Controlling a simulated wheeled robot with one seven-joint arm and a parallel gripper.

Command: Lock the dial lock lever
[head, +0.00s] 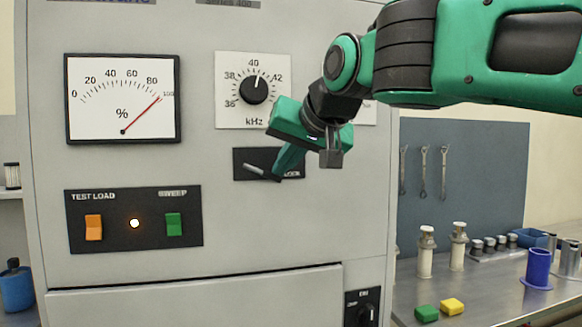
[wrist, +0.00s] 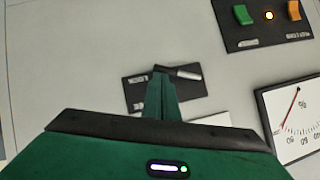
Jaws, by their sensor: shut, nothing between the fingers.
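The dial lock is a black plate (head: 250,156) on the grey cabinet front, below the kHz knob. Its silver lever (head: 254,171) points left and slightly up in the head view. A label at the plate's lower right is partly hidden and seems to end in "OCK". My gripper (head: 279,173) is shut, with its green fingers in front of the plate, just right of the lever. In the wrist view the fingertips (wrist: 161,72) overlap the inner end of the lever (wrist: 184,73); I cannot tell whether they touch it. The plate (wrist: 137,92) also shows there.
A kHz knob (head: 254,89) sits above the plate, partly near my gripper. A percent meter (head: 122,98) and a switch panel (head: 134,241) with a lit lamp are to the left. A bench (head: 480,290) with small parts stands at right.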

